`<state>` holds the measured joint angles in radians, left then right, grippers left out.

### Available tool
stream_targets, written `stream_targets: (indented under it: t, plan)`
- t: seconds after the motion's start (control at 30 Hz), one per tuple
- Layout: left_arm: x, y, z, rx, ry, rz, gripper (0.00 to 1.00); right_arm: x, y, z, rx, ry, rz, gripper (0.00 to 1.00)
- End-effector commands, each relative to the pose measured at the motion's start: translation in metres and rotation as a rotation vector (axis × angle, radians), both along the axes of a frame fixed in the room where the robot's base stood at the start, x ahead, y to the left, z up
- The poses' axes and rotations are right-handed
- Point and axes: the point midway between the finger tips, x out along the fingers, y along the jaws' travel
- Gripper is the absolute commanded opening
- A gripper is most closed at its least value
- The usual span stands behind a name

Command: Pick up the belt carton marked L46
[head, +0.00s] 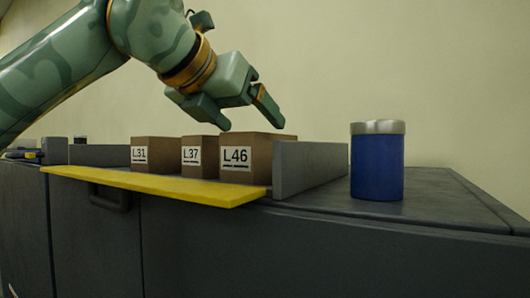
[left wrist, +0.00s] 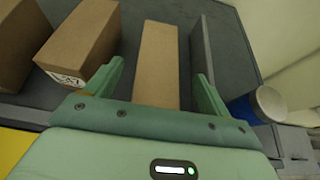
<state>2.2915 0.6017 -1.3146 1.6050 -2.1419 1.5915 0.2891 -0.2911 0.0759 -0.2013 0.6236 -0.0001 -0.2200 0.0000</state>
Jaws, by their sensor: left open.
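The carton marked L46 (head: 246,158) is a brown box with a white label, standing upright at the right end of a row. My left gripper (head: 243,112) is open and empty, just above this carton in the head view. In the left wrist view the unlabelled top of a brown carton (left wrist: 157,62), which fits L46, lies between the two open fingers (left wrist: 160,85). Its near end is hidden behind the gripper body. I cannot tell whether the fingers reach down beside it. My right gripper is not in view.
Cartons L37 (head: 200,157) and L31 (head: 157,156) stand to the left. A grey upright wall (head: 312,165) stands close on the right of L46, with a blue silver-lidded canister (head: 377,165) beyond it. A yellow strip (head: 150,184) edges the front.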

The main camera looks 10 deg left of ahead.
Motion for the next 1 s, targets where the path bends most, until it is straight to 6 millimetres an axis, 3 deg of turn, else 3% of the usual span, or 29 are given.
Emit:
stream_targets:
  t: [0.13,0.27,0.53,0.77,1.0]
  plan:
    - [0.020,-0.007,-0.009,0.003,0.005,-0.001,0.82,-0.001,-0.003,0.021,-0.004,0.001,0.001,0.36]
    - [0.034,-0.013,-0.019,0.001,0.004,-0.001,0.82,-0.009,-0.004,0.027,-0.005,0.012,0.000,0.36]
    - [0.038,-0.015,-0.023,0.000,0.001,-0.001,0.82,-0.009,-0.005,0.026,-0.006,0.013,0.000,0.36]
    - [0.037,-0.015,-0.023,0.000,0.001,-0.001,0.22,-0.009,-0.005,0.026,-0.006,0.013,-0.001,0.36]
    - [0.037,-0.014,-0.022,0.000,0.000,-0.001,0.22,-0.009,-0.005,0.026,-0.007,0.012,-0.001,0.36]
